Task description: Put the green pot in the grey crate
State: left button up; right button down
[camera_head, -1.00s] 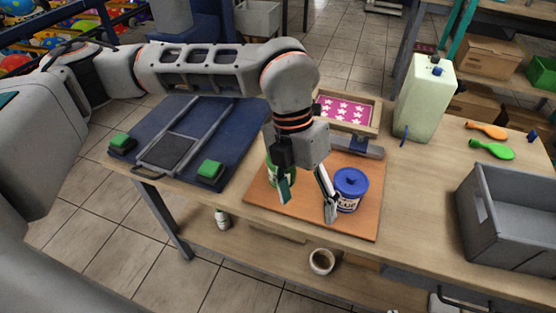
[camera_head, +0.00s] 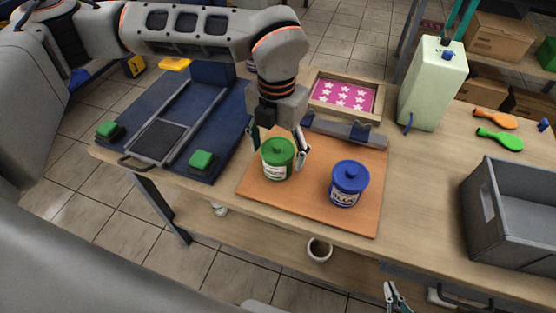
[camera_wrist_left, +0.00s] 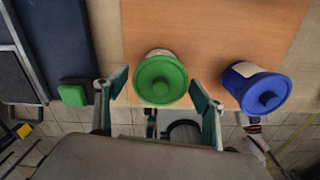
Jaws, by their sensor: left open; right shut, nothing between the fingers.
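The green pot (camera_head: 277,163) stands upright on the orange-brown board, with a lid and a pale label. My left gripper (camera_head: 279,152) is open, with one finger on either side of the pot near its lid. In the left wrist view the green pot (camera_wrist_left: 161,80) shows between the spread fingertips (camera_wrist_left: 160,88), with no clear contact. The grey crate (camera_head: 524,205) is at the right of the table, and its visible inside looks empty. My right gripper (camera_head: 397,297) is low at the bottom edge, shut and empty, partly cut off.
A blue pot (camera_head: 348,183) stands right of the green one on the board (camera_head: 308,205). Behind are a pink star-patterned frame (camera_head: 343,95) and a pale green container (camera_head: 432,85). The blue printing bed (camera_head: 220,118) is at left. Bare table lies between board and crate.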

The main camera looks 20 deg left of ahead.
pick_arm(q)
notch_tip(320, 180, down, 3)
jog(key=shift+w+f, duration=0.15)
pick_arm(e)
jog(key=shift+s+f, duration=0.1)
jog(key=shift+f, duration=0.15)
pick_arm(q)
jog(key=c, duration=1.2)
jog(key=shift+c, duration=0.8)
pick_arm(e)
jog(key=shift+r, duration=0.1)
pick_arm(q)
jog(key=shift+r, duration=0.25)
pick_arm(e)
jog(key=shift+w, duration=0.2)
pick_arm(q)
jog(key=shift+r, duration=0.3)
notch_tip(320, 180, up, 19)
jog(key=p, duration=0.2)
pick_arm(e)
jog(key=shift+s+a+r, duration=0.25)
jog(key=shift+a+r, duration=0.05)
jog(key=shift+r, duration=0.35)
